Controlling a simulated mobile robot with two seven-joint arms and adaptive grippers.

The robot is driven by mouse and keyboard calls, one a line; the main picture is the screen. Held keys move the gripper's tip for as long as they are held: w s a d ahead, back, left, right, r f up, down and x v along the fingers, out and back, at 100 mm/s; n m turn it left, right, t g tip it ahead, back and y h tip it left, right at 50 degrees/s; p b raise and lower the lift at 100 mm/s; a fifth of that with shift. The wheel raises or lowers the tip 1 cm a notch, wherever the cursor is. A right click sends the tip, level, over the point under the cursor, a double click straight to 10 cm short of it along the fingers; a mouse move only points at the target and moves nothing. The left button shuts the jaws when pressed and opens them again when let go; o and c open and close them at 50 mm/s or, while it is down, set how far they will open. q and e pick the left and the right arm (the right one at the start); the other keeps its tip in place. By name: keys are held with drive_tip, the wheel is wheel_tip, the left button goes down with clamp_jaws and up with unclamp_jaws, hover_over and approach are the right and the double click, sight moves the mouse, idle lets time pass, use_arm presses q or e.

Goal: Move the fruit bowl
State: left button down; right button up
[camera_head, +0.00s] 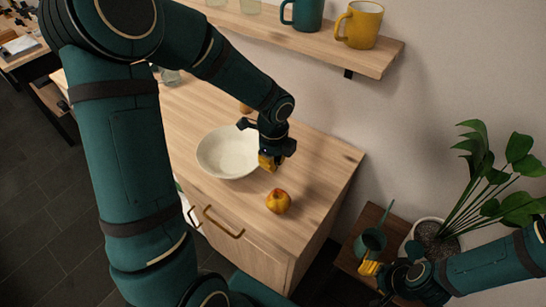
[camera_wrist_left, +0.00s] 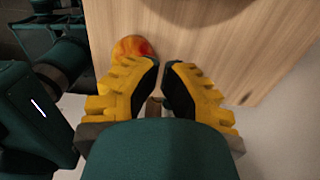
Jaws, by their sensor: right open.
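The white fruit bowl (camera_head: 222,150) stands on the wooden cabinet top in the head view. My left gripper (camera_head: 270,163) is at the bowl's right side, close to its rim; I cannot tell whether they touch. In the left wrist view its yellow fingers (camera_wrist_left: 162,66) slant toward each other with a narrow gap, and no bowl shows between them. A red-yellow fruit (camera_head: 278,201) lies in front of the gripper, and it also shows in the left wrist view (camera_wrist_left: 131,47). My right gripper (camera_head: 370,268) is open at lower right, away from the bowl.
Another fruit (camera_head: 245,108) is partly hidden behind my left arm. A teal watering can (camera_head: 371,242) stands on a low stand near my right gripper, beside a potted plant (camera_head: 432,232). A wall shelf (camera_head: 320,47) holds mugs above the cabinet. The cabinet's right end (camera_head: 335,160) is clear.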

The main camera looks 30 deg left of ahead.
use_arm(q)
wheel_tip(320, 180, down, 8)
drive_tip(key=shift+r+b, duration=0.25)
drive_tip(key=shift+b, duration=0.6)
drive_tip(key=a, duration=0.3)
drive_tip(key=shift+w, duration=0.2)
drive_tip(key=shift+a, duration=0.5)
use_arm(e)
drive_tip(key=shift+s+f, duration=0.1)
drive_tip(key=shift+f, duration=0.75)
